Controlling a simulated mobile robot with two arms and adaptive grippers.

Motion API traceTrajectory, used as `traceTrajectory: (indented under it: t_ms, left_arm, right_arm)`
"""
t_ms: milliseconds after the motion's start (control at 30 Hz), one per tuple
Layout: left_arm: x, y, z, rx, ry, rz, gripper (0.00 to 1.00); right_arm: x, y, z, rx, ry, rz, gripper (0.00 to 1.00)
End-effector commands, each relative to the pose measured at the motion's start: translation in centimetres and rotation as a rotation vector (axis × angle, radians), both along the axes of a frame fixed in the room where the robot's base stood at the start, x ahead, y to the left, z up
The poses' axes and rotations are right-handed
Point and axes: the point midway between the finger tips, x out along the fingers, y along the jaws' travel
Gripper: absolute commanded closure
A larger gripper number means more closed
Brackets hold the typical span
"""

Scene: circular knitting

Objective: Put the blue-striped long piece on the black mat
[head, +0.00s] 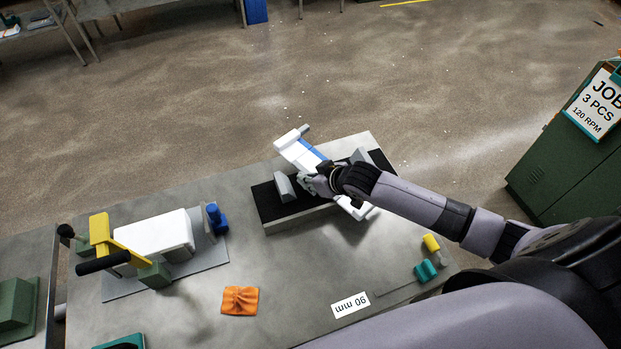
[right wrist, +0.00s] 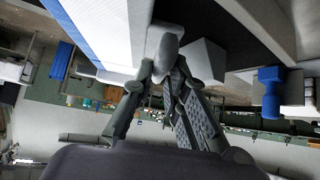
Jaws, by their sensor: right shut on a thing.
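The blue-striped long piece (head: 301,153) is white with a blue band and lies slantwise across the black mat (head: 264,203). My right gripper (head: 318,185) is shut on it near its middle and covers part of it. The piece also shows large at the upper left of the right wrist view (right wrist: 98,28), close to the fingertips (right wrist: 168,62). Grey blocks (head: 284,187) stand on the mat at either side of the piece. I cannot tell whether the piece touches the mat or the blocks. My left gripper is not in view.
The mat tops a raised grey slab on the grey table (head: 275,265). A yellow-handled fixture with a white block (head: 155,235) and a blue part (head: 216,218) stand left. An orange cloth (head: 240,300), a "90 mm" label (head: 350,305) and small yellow and teal parts (head: 426,271) lie nearer.

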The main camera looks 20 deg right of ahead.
Motion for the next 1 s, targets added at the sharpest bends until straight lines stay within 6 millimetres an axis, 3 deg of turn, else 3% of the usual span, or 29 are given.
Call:
traceTrajectory:
  t_ms: [733, 767, 1000]
  left_arm:
    - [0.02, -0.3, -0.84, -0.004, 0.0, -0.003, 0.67]
    - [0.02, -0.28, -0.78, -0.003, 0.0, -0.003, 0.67]
    - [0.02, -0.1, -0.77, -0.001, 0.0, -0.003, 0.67]
  right_arm:
    - [0.07, 0.0, -0.89, 0.0, -0.002, -0.001, 1.0]
    - [0.08, 0.0, -0.8, 0.0, -0.002, -0.001, 0.84]
    - [0.05, 0.0, -0.83, 0.0, -0.001, 0.0, 0.68]
